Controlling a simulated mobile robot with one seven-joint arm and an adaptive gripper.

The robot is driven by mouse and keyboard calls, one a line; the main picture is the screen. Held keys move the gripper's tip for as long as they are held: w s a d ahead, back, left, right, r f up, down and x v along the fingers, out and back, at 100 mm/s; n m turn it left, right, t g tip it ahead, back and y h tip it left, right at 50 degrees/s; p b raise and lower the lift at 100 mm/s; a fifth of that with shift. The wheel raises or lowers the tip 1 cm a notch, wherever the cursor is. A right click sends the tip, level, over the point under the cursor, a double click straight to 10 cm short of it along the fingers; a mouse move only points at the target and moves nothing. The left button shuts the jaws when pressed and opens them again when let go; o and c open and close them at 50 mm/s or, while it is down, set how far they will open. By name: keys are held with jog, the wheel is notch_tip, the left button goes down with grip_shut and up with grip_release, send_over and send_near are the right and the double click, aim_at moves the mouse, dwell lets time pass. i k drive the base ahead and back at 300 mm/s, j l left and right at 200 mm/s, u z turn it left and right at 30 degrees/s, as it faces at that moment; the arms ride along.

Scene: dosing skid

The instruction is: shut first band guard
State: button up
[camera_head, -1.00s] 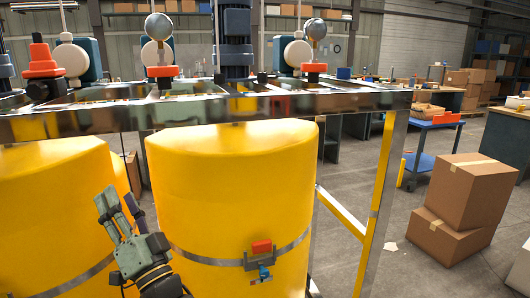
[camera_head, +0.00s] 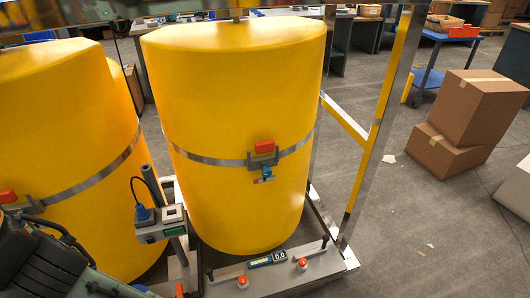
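A red guard (camera_head: 265,147) sits on a grey bracket on the metal band of the right yellow drum. It stands above the bracket, and a small blue part (camera_head: 266,173) shows uncovered below it. A second red guard (camera_head: 7,197) is on the left drum's band at the left edge, with its lower part partly hidden. The pictures do not label which guard is the first. My gripper (camera_head: 62,264) is in the lower left corner, dark and grey-green, cut off by the frame, below the left guard. Its fingertips cannot be made out, and nothing is seen held.
A grey device with a blue plug (camera_head: 146,214) and a black cable stands between the drums. A floor panel with red buttons (camera_head: 243,282) and a small display lies in front of the right drum. A yellow and steel post (camera_head: 372,130) and cardboard boxes (camera_head: 470,107) are right.

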aim_at(268, 146)
jog(key=i+l, duration=0.1)
jog(key=l, duration=0.5)
jog(key=i+l, duration=0.1)
jog(key=l, duration=0.5)
jog(key=i+u, duration=0.05)
